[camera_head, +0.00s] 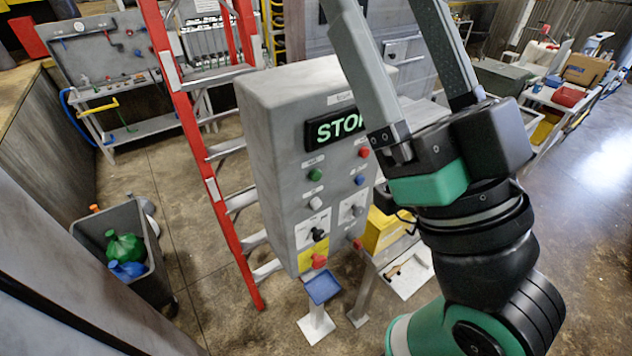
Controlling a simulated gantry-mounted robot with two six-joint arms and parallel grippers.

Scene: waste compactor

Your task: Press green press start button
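The grey control box (285,120) stands in the middle of the head view on a post. A green button (315,174) sits on the left of its front panel, below a black display (332,129) with green letters reading "STO" and a partly hidden letter. The labels are too small to read. My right gripper (386,12) comes in from the lower right. Its two long grey fingers point up and stand apart, with tips at or beyond the top edge. It is to the right of the green button, covering part of the box's right side. My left gripper is not in view.
Near the green button are a red button (363,153), a blue button (360,180), a white button (315,203) and a red knob (319,261) on yellow. A red ladder (196,140) stands left of the box. A grey bin (103,222) stands lower left.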

